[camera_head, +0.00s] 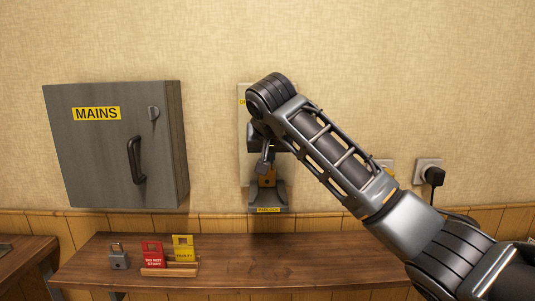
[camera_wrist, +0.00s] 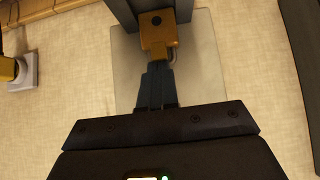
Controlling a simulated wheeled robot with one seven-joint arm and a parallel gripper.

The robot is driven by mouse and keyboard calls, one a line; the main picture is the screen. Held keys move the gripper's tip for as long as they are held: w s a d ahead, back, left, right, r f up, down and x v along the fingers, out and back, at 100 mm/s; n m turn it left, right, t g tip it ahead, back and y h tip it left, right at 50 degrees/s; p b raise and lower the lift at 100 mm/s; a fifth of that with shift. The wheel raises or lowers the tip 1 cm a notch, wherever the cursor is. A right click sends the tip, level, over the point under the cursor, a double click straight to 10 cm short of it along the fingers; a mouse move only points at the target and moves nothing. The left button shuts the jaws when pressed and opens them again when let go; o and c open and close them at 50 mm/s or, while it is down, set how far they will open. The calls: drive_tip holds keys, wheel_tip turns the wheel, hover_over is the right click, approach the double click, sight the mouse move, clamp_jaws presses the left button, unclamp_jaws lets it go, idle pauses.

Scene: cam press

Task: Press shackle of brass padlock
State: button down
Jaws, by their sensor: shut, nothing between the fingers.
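The brass padlock (camera_head: 268,179) sits upright in a grey wall bracket (camera_head: 268,198) with a yellow label at its foot. In the wrist view the padlock body (camera_wrist: 158,30) shows at the top, with a dark round spot on its face. A bit of the grey shackle (camera_wrist: 172,56) shows beside my fingertips. My gripper (camera_wrist: 157,68) is shut and empty, its tips at the shackle end of the padlock. I cannot tell whether they touch it. In the head view my gripper (camera_head: 264,160) is just above the padlock, and my arm hides part of the area.
A grey MAINS cabinet (camera_head: 120,145) with a handle hangs at left. On the wooden shelf (camera_head: 330,265) are a grey padlock (camera_head: 118,260), a red tag (camera_head: 152,254) and a yellow tag (camera_head: 183,247). A socket with black plug (camera_head: 433,176) is at right. A pale backing plate (camera_wrist: 200,70) surrounds the bracket.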

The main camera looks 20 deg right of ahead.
wheel_tip(320, 180, up, 4)
drive_tip(key=shift+f+p, duration=0.2)
drive_tip(key=shift+p, duration=0.75)
drive_tip(key=b+v, duration=0.2)
drive_tip(key=v, duration=0.8)
drive_tip(key=shift+s, duration=0.1)
